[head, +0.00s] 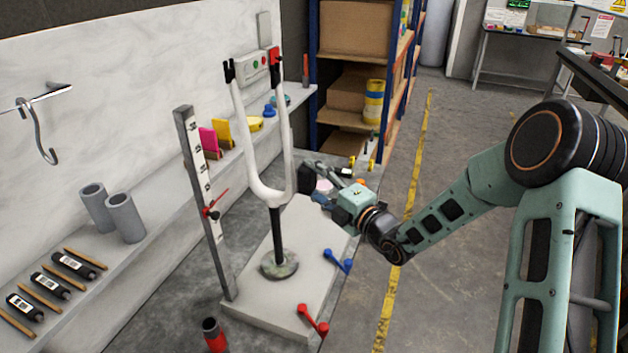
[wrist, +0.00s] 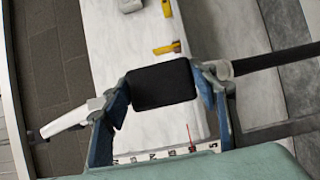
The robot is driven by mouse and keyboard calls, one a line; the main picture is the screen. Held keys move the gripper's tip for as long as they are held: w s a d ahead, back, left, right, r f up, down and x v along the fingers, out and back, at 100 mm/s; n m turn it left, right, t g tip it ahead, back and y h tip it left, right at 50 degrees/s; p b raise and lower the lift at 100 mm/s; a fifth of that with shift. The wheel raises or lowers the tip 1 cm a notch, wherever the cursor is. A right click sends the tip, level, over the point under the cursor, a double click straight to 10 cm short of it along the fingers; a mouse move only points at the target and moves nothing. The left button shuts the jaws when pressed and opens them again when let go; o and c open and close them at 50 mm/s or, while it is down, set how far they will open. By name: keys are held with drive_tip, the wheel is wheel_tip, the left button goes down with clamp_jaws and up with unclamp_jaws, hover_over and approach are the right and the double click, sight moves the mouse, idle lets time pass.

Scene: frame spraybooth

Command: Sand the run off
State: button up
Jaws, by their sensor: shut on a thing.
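A white fork (head: 240,120) stands upright on a black post, its two legs pointing up. My gripper (head: 316,195) is shut on a black block (head: 305,178), beside the fork's right leg near the crown. In the wrist view the block (wrist: 161,84) sits between the blue fingers of my gripper (wrist: 160,95). White parts of the fork (wrist: 68,121) show on both sides of the block, and the part behind it is hidden. I cannot tell whether block and fork touch. No paint run can be made out.
A grey post with a white scale (head: 200,185) and red pointer stands left of the fork. The pale base (head: 265,308) carries blue and red handles. A wall shelf (head: 165,215) holds grey cylinders, dark bottles and coloured pieces.

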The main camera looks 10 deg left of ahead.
drive_tip(key=shift+w+a, duration=0.15)
drive_tip(key=shift+a, duration=0.8)
drive_tip(key=shift+r, duration=0.15)
wheel_tip(320, 180, up, 4)
drive_tip(key=p, duration=0.4)
drive_tip(key=shift+p, duration=0.35)
drive_tip(key=shift+f+b, duration=1.05)
drive_tip(key=shift+f, duration=1.1)
drive_tip(key=shift+s+d+r+p, duration=0.15)
drive_tip(key=shift+d+p, duration=0.5)
drive_tip(key=shift+d, duration=0.8)
drive_tip(key=shift+s+d+p, duration=0.15)
drive_tip(key=shift+d+p, duration=0.05)
drive_tip(key=shift+d, duration=0.6)
drive_tip(key=shift+s+d+p, duration=0.1)
drive_tip(key=shift+d+p, duration=0.1)
drive_tip(key=shift+d, duration=0.55)
